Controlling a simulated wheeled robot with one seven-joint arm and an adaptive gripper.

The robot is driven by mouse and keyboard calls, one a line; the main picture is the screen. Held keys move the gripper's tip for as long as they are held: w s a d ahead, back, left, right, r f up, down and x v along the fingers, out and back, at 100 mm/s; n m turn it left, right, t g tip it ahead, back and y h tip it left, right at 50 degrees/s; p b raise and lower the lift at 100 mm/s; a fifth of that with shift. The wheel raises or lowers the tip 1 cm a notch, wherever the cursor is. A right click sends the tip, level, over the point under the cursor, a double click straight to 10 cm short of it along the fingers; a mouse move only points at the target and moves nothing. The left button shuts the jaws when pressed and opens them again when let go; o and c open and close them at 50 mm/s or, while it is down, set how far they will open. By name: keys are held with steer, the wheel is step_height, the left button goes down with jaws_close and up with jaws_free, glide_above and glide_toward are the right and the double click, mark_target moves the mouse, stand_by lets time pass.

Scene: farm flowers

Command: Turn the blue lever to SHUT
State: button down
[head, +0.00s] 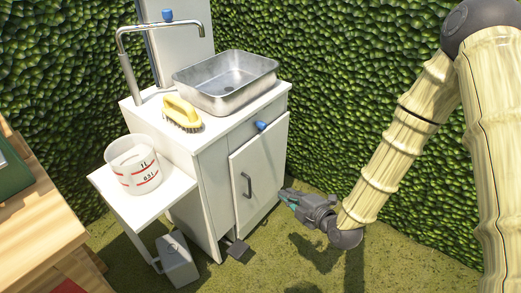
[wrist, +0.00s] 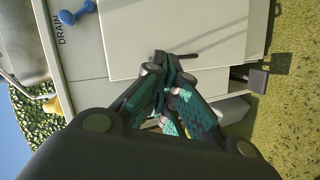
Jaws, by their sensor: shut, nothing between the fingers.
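A small blue lever (head: 261,125) is on the front of the white sink cabinet, above its door and below the basin. In the wrist view the blue lever (wrist: 78,13) is at the top left, beside the word DRAIN; no SHUT mark is readable.
A metal basin (head: 226,84) and a yellow brush (head: 181,113) are on the cabinet top. A measuring jug (head: 133,165) is on the side shelf. The door has a grey handle (head: 246,185). A pedal (head: 237,249) is at the cabinet's base. A green hedge stands behind.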

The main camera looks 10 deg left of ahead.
mark_target(262, 127)
steer(key=w+a+r+n+t+y+b, duration=0.2)
steer(key=w+a+r+n+y+b, duration=0.2)
steer(key=n, duration=0.5)
step_height(262, 127, up, 3)
steer(key=a+b, duration=0.1)
steer(key=b, duration=0.1)
steer(key=shift+w+y+b, duration=0.3)
steer(key=shift+b, duration=0.1)
steer(key=w+a+r+b, duration=0.2)
steer(key=w+a, duration=0.3)
steer(key=w, duration=0.5)
steer(key=shift+a+r+b, duration=0.2)
steer(key=shift+r+b, duration=0.1)
steer(key=shift+b, duration=0.35)
steer(key=shift+r, duration=0.1)
